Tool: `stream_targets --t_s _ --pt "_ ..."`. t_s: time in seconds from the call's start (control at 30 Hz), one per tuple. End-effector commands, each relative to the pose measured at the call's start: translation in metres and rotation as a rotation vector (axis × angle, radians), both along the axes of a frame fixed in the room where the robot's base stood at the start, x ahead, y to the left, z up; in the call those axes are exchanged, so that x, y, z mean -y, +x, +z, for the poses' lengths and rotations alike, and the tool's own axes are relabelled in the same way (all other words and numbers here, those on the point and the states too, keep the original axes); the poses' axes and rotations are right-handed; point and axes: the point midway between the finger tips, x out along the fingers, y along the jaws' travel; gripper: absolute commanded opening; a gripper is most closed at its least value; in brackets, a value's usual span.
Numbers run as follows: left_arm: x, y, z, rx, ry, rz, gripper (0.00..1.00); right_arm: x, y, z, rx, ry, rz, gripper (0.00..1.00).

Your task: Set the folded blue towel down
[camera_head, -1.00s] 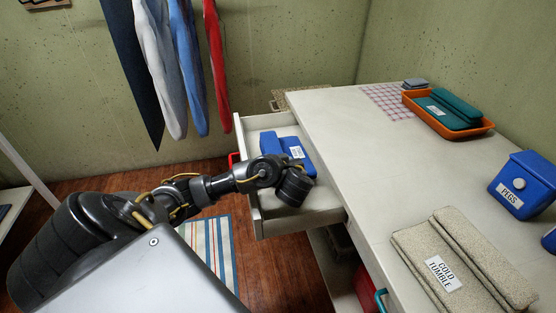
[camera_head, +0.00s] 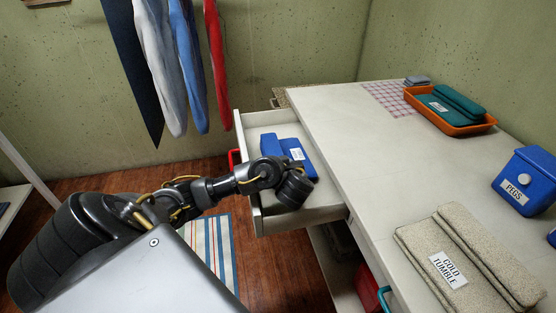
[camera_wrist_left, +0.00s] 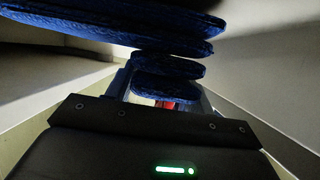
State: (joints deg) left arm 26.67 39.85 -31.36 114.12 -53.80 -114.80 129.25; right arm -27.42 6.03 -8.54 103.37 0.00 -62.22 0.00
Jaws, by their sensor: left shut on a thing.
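The folded blue towel (camera_head: 299,158) with a white label is at the open white drawer (camera_head: 325,211), within its walls as seen in the head view. Its dark blue folded layers (camera_wrist_left: 130,27) fill the top of the left wrist view. My left gripper (camera_wrist_left: 165,88) is shut on the towel. In the head view my left wrist covers the near part of the towel and hides the fingers. I cannot tell whether the towel touches the drawer floor. My right gripper is not in view.
The white table (camera_head: 345,150) is right of the drawer. On it are a beige towel labelled COLD TUMBLE (camera_head: 485,250), a blue PEGS box (camera_head: 530,172) and an orange tray (camera_head: 478,128) with teal towels. Garments (camera_head: 185,65) hang at the back left.

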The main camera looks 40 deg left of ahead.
Motion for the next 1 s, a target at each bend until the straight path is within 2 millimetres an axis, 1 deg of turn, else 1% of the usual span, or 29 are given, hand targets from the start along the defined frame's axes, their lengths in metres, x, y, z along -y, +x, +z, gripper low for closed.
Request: stream_targets --t_s 0.47,0.5,0.63,0.67,1.0 --pt "0.0 0.0001 -0.0069 0.002 0.0 0.001 0.2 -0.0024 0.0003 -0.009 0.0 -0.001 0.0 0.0" --pt "-0.0001 0.0002 -0.0054 0.002 0.0 0.001 0.58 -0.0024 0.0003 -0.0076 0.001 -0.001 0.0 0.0" --pt "-0.0001 0.0001 -0.0055 0.001 0.0 0.0 0.75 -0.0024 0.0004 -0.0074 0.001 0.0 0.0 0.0" --pt "-0.0001 0.0001 -0.0055 0.001 0.0 0.0 0.78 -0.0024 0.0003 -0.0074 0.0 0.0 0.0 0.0" --pt "0.0 0.0 -0.0061 0.0 0.0 0.0 0.78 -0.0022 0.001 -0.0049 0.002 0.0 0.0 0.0"
